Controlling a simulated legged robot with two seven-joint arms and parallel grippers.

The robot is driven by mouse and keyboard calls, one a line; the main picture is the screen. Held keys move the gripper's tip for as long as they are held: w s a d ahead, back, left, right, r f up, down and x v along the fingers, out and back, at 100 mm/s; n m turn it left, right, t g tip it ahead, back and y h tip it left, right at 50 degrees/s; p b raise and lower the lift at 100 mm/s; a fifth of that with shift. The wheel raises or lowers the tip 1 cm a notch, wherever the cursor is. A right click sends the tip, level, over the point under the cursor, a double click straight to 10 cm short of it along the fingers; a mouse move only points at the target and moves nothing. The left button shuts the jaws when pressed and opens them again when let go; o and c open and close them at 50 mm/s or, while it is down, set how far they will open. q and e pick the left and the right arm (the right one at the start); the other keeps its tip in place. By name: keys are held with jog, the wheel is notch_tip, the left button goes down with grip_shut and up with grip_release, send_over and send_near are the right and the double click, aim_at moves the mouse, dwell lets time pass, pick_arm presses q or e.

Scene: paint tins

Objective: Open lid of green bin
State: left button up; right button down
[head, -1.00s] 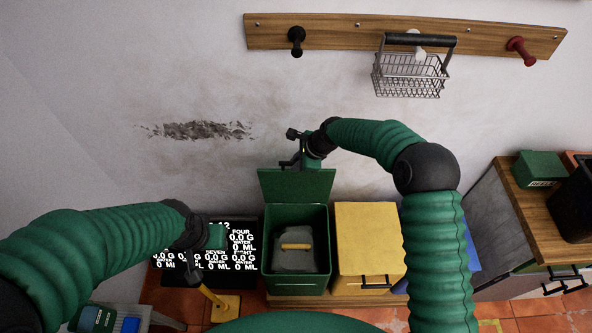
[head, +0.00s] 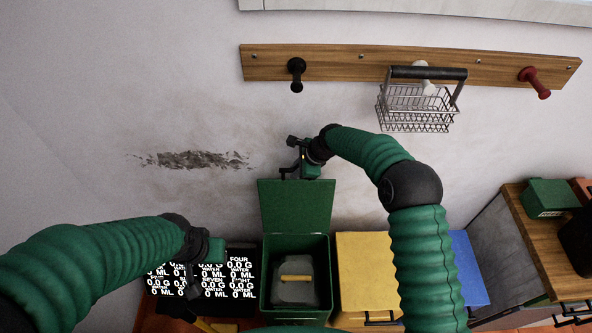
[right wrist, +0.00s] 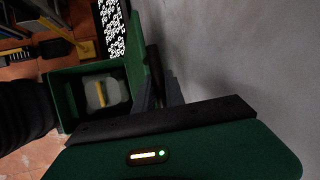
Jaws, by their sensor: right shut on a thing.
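The green bin (head: 324,270) stands low against the wall, its lid (head: 297,205) raised at the back and standing roughly upright. Inside lies a grey container with a yellow handle (head: 296,278). My right gripper (head: 291,172) is at the lid's top edge, shut on the lid; the exact grip is hard to see. In the right wrist view the lid (right wrist: 134,55) rises beside the open bin (right wrist: 62,100), and my fingers (right wrist: 160,92) meet it near its edge. My left gripper (head: 193,277) hangs before a black panel; its fingers are too dark to read.
A yellow bin (head: 366,262) and a blue one (head: 466,268) stand right of the green bin. The black panel with white text (head: 240,275) is left of it. A wire basket (head: 417,108) hangs from a wooden rail (head: 340,66) above. A wooden counter (head: 545,240) is at the right.

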jog(key=c, duration=1.4)
grip_release()
jog(key=b+v, duration=0.2)
jog(key=v, duration=1.4)
jog(key=shift+d+r, duration=0.15)
jog(key=shift+r, duration=0.2)
jog(key=s+d+f+n+h, duration=0.1)
jog(key=s+d+n, duration=0.3)
jog(key=s, duration=0.5)
jog(key=s+d+f+n+h, duration=0.2)
jog(key=s+d+f+n, duration=0.2)
jog(key=s+n, duration=0.3)
jog(key=s+d+f+n+h, duration=0.1)
jog(key=s+d+f+n, duration=0.2)
jog(key=s, duration=0.8)
jog(key=d+n, duration=0.2)
jog(key=n, duration=0.1)
jog(key=shift+s+d+f+g+h, duration=0.2)
jog(key=shift+s+f+g+h, duration=0.1)
jog(key=shift+s, duration=0.1)
